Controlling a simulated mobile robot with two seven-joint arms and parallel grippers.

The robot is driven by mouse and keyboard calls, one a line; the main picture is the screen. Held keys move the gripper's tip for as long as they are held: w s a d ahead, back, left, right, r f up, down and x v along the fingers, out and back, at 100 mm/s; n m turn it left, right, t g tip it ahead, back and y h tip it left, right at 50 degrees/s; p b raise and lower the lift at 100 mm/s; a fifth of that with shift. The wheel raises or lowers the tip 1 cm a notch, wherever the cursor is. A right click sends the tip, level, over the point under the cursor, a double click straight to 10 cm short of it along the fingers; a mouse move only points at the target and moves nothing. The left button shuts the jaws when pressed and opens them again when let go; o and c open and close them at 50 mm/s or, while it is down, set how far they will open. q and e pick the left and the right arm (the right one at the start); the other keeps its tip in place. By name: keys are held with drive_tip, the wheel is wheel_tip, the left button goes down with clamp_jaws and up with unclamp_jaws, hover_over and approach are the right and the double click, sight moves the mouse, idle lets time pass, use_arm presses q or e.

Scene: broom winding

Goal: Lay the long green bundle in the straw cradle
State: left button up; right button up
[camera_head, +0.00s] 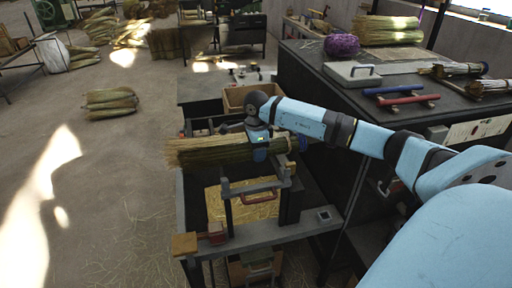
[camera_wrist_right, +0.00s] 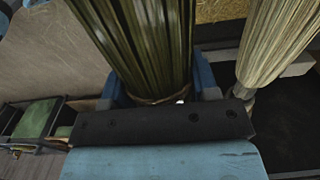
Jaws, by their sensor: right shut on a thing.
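My right gripper (camera_head: 260,150) is shut on the long green bundle (camera_head: 205,150), which lies roughly level above a dark metal stand. In the right wrist view the green bundle (camera_wrist_right: 150,45) sits between my blue fingers (camera_wrist_right: 158,92), with a tie band near the jaws. Whether the bundle touches the frame is unclear. My left gripper is out of view.
A paler tied bundle (camera_wrist_right: 275,45) lies close beside the green one in the wrist view. A dark workbench (camera_head: 310,75) stands right, with red and blue tools (camera_head: 405,98). A cardboard box (camera_head: 240,98) is behind.

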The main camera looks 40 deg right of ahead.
wheel_tip(320, 180, down, 8)
drive_tip(key=b, duration=0.4)
drive_tip(key=shift+r, duration=0.15)
drive_tip(key=shift+w, duration=0.1)
drive_tip(key=o, duration=1)
wheel_tip(320, 180, up, 14)
drive_tip(key=shift+f+b, duration=0.1)
drive_tip(key=shift+b, duration=0.85)
drive_tip(key=shift+a, duration=0.1)
